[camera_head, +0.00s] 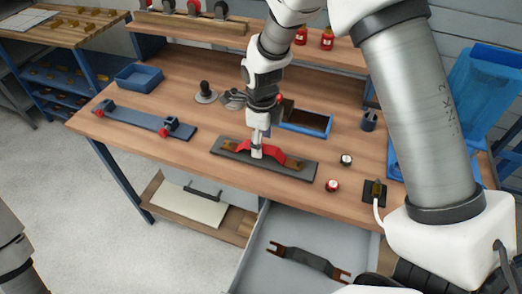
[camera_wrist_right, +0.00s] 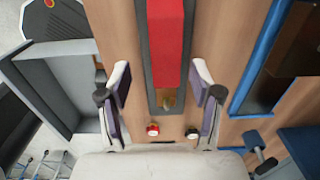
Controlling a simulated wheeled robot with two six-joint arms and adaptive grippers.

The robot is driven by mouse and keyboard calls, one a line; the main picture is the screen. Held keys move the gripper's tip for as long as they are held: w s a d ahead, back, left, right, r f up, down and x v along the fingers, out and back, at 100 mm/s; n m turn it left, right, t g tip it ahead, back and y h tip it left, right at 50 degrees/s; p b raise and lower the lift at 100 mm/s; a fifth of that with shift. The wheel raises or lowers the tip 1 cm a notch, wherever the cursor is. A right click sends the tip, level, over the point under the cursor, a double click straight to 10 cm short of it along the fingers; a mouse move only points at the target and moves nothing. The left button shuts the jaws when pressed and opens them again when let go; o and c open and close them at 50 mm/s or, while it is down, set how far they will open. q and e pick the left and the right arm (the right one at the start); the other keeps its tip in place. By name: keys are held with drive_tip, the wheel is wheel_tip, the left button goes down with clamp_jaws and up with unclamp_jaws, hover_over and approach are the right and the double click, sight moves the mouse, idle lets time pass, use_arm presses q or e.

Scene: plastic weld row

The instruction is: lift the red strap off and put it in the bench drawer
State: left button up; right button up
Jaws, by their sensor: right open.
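The red strap (camera_head: 275,155) lies along a dark grey plate (camera_head: 307,174) on the bench, brown at its ends. It also shows in the right wrist view (camera_wrist_right: 166,45). My right gripper (camera_head: 257,152) is over the strap's middle, hiding part of it. In the right wrist view the gripper (camera_wrist_right: 160,85) is open, one finger to each side of the strap's line, with nothing between them held. The bench drawer (camera_head: 265,235) is open below the bench front. A dark strap with brown ends (camera_head: 308,262) lies in it. My left gripper is out of view.
Red-topped (camera_head: 332,185) and white-topped (camera_head: 346,160) small round pieces stand right of the plate. A blue-edged tray (camera_head: 305,121) is behind it. A blue fixture rail (camera_head: 140,120) and a blue bin (camera_head: 139,77) are at left. The bench front left is clear.

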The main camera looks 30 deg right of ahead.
drive_tip(key=f, duration=0.2)
drive_tip(key=w+f, duration=0.1)
drive_tip(key=f, duration=0.1)
drive_tip(key=shift+w+d+f, duration=0.1)
drive_tip(key=shift+d, duration=0.05)
drive_tip(key=shift+s+r, duration=0.2)
drive_tip(key=shift+s, duration=0.05)
drive_tip(key=shift+c, duration=0.3)
clamp_jaws()
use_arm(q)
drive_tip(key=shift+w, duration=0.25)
